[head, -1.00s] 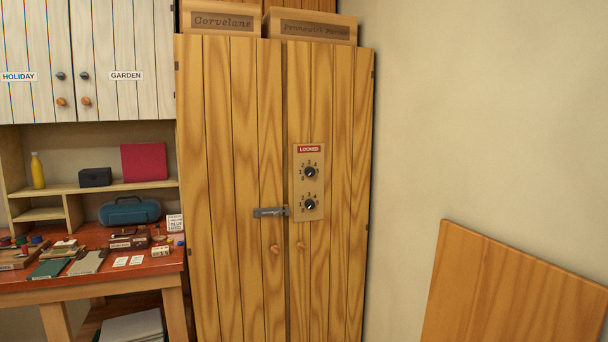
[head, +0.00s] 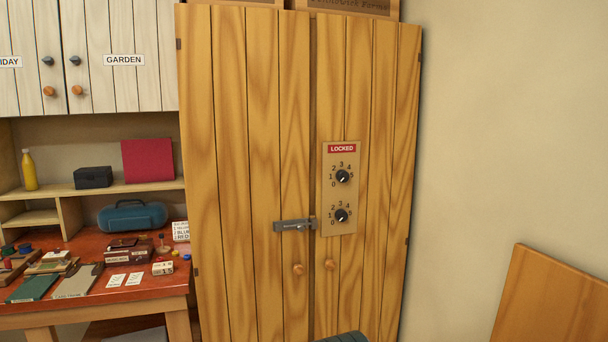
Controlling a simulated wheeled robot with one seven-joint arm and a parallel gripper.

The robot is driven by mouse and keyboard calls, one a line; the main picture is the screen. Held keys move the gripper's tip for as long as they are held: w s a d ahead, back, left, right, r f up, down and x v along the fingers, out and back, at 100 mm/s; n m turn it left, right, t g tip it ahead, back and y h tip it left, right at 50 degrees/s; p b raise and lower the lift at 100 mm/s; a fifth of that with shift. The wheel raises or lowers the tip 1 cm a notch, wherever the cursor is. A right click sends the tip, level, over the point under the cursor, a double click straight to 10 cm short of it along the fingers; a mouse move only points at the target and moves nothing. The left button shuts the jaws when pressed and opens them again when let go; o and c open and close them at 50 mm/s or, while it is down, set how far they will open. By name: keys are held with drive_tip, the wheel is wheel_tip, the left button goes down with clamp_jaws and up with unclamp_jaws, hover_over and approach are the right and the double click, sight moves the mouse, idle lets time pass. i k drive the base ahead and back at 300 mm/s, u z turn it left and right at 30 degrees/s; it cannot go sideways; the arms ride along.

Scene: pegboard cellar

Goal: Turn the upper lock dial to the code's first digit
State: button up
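The upper lock dial (head: 342,176) is a dark knob on a tan plate (head: 341,205) fixed to the right door of a tall wooden cabinet (head: 228,160). Digits 0 to 5 ring it; which one it points to is too small to tell. A red sign reading LOCKED (head: 341,149) sits above it. The lower dial (head: 341,215) has a similar ring of digits. A grey latch (head: 294,225) bridges the two doors. A small card with lines of writing (head: 181,231) stands on the workbench, only partly readable. My gripper is not in view.
A red-topped workbench (head: 140,294) with cards, boxes and books stands left of the cabinet. A wooden board (head: 550,300) is at the lower right by the wall. A dark rounded shape shows at the bottom edge, before the cabinet.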

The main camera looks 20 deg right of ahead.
sight(343, 176)
drive_tip(key=z, duration=0.45)
drive_tip(key=i, duration=0.9)
drive_tip(key=z, duration=0.75)
